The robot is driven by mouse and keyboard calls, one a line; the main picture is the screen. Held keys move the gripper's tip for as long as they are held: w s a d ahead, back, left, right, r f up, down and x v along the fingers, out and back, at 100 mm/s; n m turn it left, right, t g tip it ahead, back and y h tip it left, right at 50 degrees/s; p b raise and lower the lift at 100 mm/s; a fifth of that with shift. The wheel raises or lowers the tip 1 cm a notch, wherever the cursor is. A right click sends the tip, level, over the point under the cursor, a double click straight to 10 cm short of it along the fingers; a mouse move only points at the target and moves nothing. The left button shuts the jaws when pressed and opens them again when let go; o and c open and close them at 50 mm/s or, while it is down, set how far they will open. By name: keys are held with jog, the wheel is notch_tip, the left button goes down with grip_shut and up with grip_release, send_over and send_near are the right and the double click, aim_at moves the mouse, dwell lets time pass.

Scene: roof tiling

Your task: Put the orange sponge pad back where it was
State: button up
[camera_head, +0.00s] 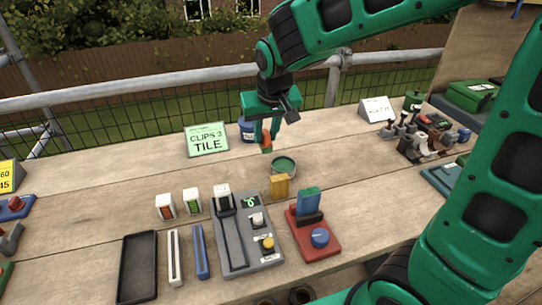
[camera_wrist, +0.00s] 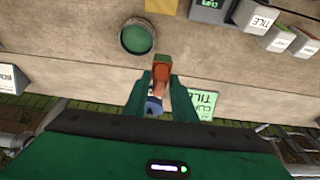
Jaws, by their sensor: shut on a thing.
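My gripper (camera_head: 265,133) is over the back middle of the bench, fingers pointing down. It is shut on an orange block, which I take for the orange sponge pad (camera_head: 266,141). The pad's lower end looks green. In the wrist view the pad (camera_wrist: 161,74) sits between the two green fingers, its green end towards the dish. A round dish with a green inside (camera_head: 284,165) stands in front of and slightly right of the held pad; it also shows in the wrist view (camera_wrist: 136,38). The pad appears held above the bench, apart from the dish.
A blue tin (camera_head: 246,134) stands close behind the gripper, beside a green "CLIPS 3 TILE" sign (camera_head: 207,140). A yellow-orange block (camera_head: 280,187) stands before the dish. A grey control panel (camera_head: 240,238) and red-based device (camera_head: 314,236) are nearer. Bare planks lie right of the dish.

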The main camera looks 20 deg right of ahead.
jog(key=w+d+f, duration=0.1)
jog(key=w+f, duration=0.1)
jog(key=w, duration=0.1)
jog(key=w+d+f, duration=0.2)
jog(key=w, duration=0.2)
jog(key=w+d+f, duration=0.2)
jog(key=w+f, duration=0.1)
jog(key=shift+w, duration=0.15)
jog(key=shift+f, duration=2.05)
jog(key=o, duration=1)
jog(key=shift+f, duration=0.1)
jog(key=v, duration=1.2)
